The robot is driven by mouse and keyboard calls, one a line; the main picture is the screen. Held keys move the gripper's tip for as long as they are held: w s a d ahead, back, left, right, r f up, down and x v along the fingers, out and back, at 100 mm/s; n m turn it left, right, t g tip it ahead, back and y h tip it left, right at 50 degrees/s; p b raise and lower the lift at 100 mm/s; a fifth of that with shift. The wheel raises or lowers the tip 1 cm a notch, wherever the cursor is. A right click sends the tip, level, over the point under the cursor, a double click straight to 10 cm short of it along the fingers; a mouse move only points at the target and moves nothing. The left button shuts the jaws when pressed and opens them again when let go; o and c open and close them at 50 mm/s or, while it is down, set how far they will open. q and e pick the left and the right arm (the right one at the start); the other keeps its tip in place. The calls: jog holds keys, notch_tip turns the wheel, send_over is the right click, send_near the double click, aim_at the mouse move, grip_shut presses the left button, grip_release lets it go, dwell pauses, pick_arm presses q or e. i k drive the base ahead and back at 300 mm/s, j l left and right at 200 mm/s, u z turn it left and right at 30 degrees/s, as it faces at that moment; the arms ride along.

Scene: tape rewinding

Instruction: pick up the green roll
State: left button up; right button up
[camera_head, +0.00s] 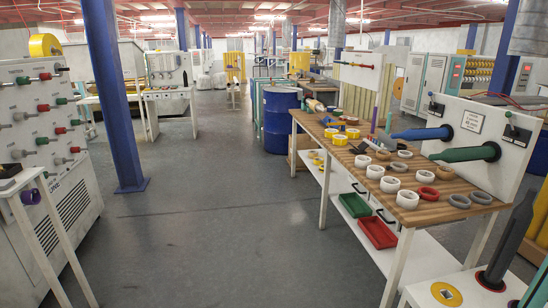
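A long green cylinder (465,154) sticks out to the left from the white machine panel (487,118) at the right, level with the far side of the wooden table. It looks like a roll or sleeve on a shaft with a dark hub at its right end. A similar blue cylinder (422,133) sits above and behind it on the same panel. I see no separate green tape roll among the rolls on the table. Neither of my grippers shows in this view.
The wooden table (440,208) holds several tape rolls, white, yellow, brown, red and grey. Red (377,233) and green (354,205) bins sit below. A dark upright spindle (511,240) stands front right. Blue pillar (112,95) at left; middle floor (225,225) is clear.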

aim_at(338, 113)
jog(key=i+u, duration=0.2)
jog(key=i, duration=2.55)
jog(key=i+j, duration=0.1)
jog(key=i, duration=2.3)
